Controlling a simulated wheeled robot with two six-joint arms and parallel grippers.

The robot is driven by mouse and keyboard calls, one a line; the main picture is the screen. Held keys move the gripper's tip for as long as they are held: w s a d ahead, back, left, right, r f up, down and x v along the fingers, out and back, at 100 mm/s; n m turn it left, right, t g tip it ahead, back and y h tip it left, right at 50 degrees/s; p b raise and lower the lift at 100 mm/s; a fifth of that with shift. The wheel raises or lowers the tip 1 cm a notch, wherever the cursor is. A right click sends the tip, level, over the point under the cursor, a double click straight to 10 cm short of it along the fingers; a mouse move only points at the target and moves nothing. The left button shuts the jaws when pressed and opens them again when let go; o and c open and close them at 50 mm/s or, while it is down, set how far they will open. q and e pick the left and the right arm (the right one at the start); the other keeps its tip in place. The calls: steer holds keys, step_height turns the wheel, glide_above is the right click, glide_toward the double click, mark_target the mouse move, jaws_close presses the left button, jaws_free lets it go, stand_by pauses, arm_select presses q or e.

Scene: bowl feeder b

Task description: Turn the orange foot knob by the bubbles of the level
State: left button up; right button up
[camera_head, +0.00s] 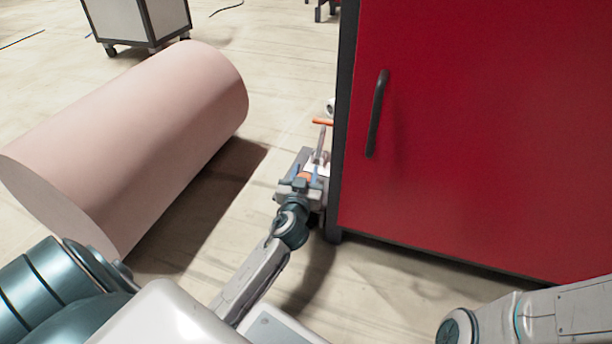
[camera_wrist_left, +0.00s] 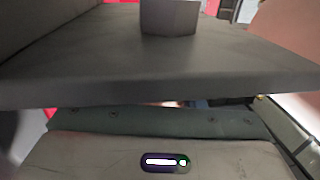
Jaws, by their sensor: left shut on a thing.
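My left gripper (camera_head: 303,176) is low beside the left side of the red cabinet, with its two blue-tipped fingers on either side of a small orange part. It is shut on this part, which looks like the orange foot knob (camera_head: 305,176). A second orange piece (camera_head: 322,122) shows just beyond it, by a grey post. In the left wrist view, a dark grey slab (camera_wrist_left: 150,70) crosses above my gripper and hides the fingertips and knob. I cannot make out the level or its bubbles. My right arm enters at the lower right, its gripper out of view.
The red cabinet (camera_head: 480,130) with a dark handle stands close on the right. A large pink cylinder (camera_head: 130,140) lies on the floor to the left. A wheeled white cart (camera_head: 137,20) stands behind it.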

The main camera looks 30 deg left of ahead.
stand_by(0.5)
arm_select(q)
steer(key=o, duration=1)
steer(key=shift+s, duration=0.1)
